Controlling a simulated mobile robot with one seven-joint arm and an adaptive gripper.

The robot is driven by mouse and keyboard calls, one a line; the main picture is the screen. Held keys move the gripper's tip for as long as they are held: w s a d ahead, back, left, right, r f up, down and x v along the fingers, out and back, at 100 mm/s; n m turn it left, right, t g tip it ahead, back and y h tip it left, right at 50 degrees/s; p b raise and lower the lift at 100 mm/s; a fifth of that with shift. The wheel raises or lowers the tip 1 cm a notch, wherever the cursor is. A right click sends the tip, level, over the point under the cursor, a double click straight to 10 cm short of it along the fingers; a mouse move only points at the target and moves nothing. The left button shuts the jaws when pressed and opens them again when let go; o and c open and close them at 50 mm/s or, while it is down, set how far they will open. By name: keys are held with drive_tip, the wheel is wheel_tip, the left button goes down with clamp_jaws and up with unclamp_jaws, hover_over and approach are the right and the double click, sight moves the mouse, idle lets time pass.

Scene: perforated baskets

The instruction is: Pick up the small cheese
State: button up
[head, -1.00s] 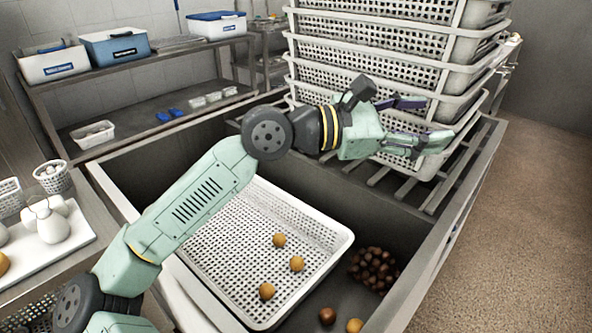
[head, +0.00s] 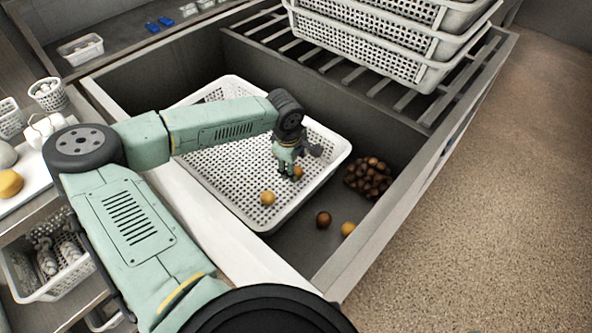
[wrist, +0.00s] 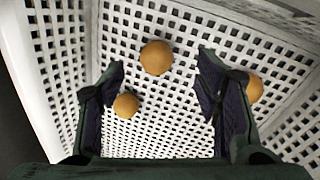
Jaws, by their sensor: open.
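Three small round orange-yellow balls lie on the floor of a white perforated basket (head: 225,165); which is the small cheese I cannot tell. The head view shows one ball (head: 268,198) clear and another (head: 297,172) partly behind my gripper (head: 287,176). My gripper points down over the basket, open and empty. In the wrist view, one ball (wrist: 156,57) lies between and beyond my fingertips (wrist: 160,70). A smaller-looking ball (wrist: 126,105) lies between the fingers, near the left one. The third ball (wrist: 254,88) is outside the right finger, partly hidden by it.
The basket sits in a deep grey trough with raised walls (head: 345,235). Outside it are a brown ball (head: 323,219), a yellow ball (head: 348,229) and a brown cluster (head: 368,178). Stacked baskets (head: 400,45) stand on slats behind. A yellow round (head: 10,183) is at left.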

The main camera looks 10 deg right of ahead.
sight(296, 170)
drive_tip(key=p+x, duration=0.1)
drive_tip(key=x, duration=0.2)
drive_tip(key=p+x, duration=0.1)
drive_tip(key=x, duration=0.1)
drive_tip(key=shift+w+f+p, duration=0.25)
drive_tip(key=shift+w+p, duration=0.05)
drive_tip(key=shift+c, duration=0.3)
drive_tip(key=c, duration=1.1)
